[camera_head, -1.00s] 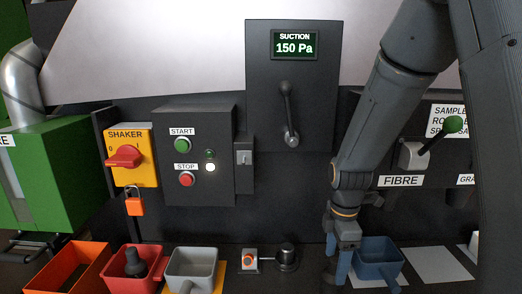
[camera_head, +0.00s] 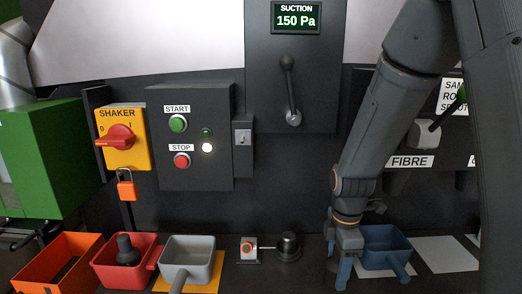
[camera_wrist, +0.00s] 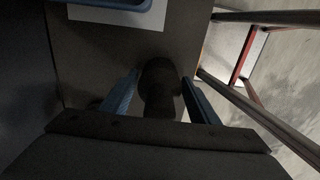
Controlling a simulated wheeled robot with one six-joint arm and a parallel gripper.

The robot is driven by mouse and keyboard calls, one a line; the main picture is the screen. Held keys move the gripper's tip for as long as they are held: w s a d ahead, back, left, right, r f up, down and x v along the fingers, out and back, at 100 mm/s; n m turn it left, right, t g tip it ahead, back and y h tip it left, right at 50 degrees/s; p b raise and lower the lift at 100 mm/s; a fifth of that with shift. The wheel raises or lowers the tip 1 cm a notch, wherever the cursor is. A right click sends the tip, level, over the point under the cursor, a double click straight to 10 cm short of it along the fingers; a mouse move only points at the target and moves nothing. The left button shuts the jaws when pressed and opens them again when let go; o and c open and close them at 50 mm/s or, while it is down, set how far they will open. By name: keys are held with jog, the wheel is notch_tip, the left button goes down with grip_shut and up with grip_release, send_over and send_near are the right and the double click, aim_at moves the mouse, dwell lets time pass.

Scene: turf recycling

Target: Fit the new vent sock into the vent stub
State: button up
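My gripper (camera_head: 341,284) points down at the bench, just left of the blue bin, in the head view. In the wrist view its two blue fingers (camera_wrist: 160,78) stand apart on either side of a dark knobbed piece (camera_wrist: 160,82), which looks like the new vent sock. Thin gaps seem to show beside it; firm contact is not visible. A similar dark piece (camera_head: 126,250) stands in the red bin (camera_head: 103,279). A short dark round fitting (camera_head: 288,246), possibly the vent stub, sits on the bench left of my gripper, beside an orange-knobbed block (camera_head: 249,250).
The blue bin (camera_head: 386,246) stands close right of my gripper. A grey bin (camera_head: 188,262) and an orange open box (camera_head: 65,262) are at left. A white sheet (camera_head: 447,254) lies at right. The dark panel with the suction lever (camera_head: 290,90) rises behind the bench.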

jog(key=c, duration=0.8)
jog(key=shift+r+p, duration=1.9)
jog(key=shift+r, duration=0.1)
